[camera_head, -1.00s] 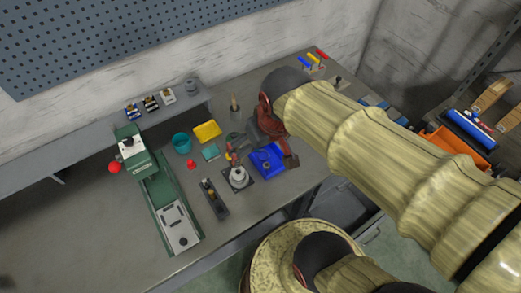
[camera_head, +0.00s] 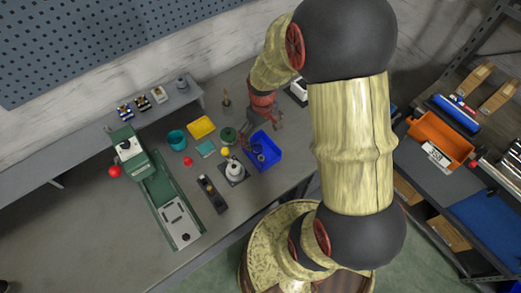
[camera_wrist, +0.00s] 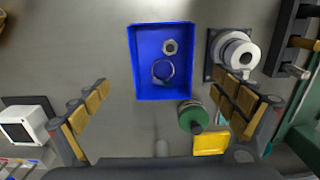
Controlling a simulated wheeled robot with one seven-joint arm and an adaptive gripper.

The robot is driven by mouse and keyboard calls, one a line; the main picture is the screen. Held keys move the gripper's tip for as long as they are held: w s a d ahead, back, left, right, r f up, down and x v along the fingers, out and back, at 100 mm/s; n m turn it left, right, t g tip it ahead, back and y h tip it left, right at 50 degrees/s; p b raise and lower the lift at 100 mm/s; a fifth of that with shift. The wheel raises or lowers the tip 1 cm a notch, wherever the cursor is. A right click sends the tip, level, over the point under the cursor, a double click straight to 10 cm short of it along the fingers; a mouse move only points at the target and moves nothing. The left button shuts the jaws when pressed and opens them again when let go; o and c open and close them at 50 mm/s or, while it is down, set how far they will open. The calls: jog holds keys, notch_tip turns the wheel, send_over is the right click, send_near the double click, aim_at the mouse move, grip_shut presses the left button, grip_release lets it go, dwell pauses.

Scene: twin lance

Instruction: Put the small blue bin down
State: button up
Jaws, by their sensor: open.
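The small blue bin (camera_head: 274,146) stands upright on the workbench. In the wrist view the bin (camera_wrist: 135,62) is near the top middle, its open top facing me. A metal nut (camera_wrist: 170,47) and a ring (camera_wrist: 163,71) lie inside it. My gripper (camera_head: 266,119) is just behind the bin, on its wall side, apart from it. In the wrist view my gripper (camera_wrist: 163,88) is open, its padded fingers spread wide to either side, holding nothing.
A white round fixture on a dark plate (camera_head: 234,171) stands close left of the bin. A green round item (camera_head: 228,134), a yellow bin (camera_head: 201,127) and a teal cup (camera_head: 177,139) are further left. A white box (camera_wrist: 20,126) is near my left finger. Bare bench lies around the bin's right side.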

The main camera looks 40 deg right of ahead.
aim_at(261, 151)
jog(key=f, duration=0.3)
jog(key=f+b, duration=0.1)
jog(key=f, duration=0.3)
jog(key=shift+w+a+f, duration=0.15)
jog(key=shift+a+f, duration=0.05)
jog(key=shift+f, duration=0.1)
jog(key=c, duration=1.4)
jog(key=shift+r, duration=0.15)
